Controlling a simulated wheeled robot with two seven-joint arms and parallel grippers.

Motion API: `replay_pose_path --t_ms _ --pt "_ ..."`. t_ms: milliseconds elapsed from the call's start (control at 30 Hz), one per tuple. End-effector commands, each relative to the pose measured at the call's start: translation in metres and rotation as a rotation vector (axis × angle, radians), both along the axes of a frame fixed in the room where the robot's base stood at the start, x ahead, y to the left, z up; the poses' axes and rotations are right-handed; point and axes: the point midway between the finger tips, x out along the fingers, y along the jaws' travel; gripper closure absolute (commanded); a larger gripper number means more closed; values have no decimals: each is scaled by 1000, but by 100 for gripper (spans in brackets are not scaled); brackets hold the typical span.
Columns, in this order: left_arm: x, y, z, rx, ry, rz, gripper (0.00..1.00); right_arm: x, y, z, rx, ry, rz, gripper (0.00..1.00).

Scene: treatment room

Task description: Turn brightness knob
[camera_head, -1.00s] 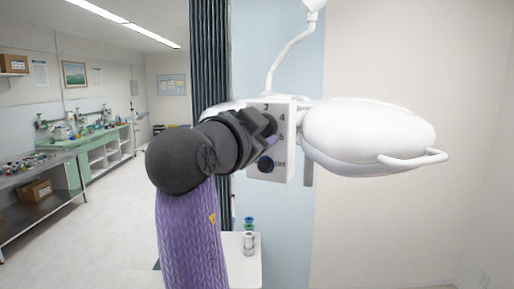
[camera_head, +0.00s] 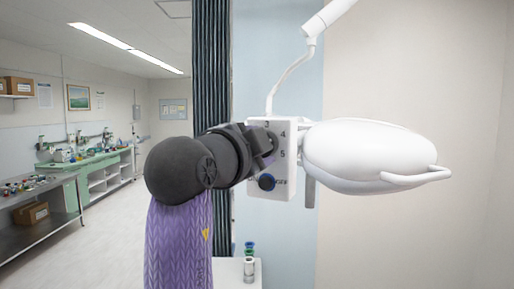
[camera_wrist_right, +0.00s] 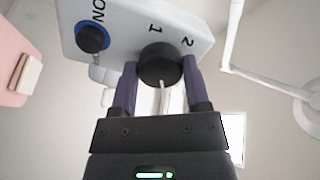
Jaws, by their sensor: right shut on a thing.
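The brightness knob (camera_wrist_right: 160,66) is a black round dial with a white pointer mark, on the white control box (camera_head: 286,185) of the lamp. In the right wrist view, numerals 1 and 2 are printed beside it. My right gripper (camera_wrist_right: 160,80) is shut on the knob, one purple finger on each side. In the head view my right gripper (camera_head: 268,143) covers the knob, and numerals 3, 4 and 5 show around it. A blue-ringed black button (camera_head: 267,182) sits below the knob; it also shows in the right wrist view (camera_wrist_right: 92,38). My left gripper is out of view.
The white lamp head (camera_head: 365,152) with a side handle hangs right of the box on a white arm (camera_head: 285,72). A dark curtain (camera_head: 211,80) hangs behind my arm. A small white table (camera_head: 228,274) stands below. Benches line the far left.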

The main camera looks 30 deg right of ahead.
Motion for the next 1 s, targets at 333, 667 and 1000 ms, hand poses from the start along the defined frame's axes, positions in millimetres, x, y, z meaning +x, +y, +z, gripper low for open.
replay_pose_path --t_ms 333,667,1000 --pt "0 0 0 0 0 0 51 0 0 0 -1 -1 0 8" --pt "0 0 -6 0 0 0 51 -5 9 -2 -2 -1 4 5" --pt "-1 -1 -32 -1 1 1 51 -48 73 -2 -3 -3 1 5"
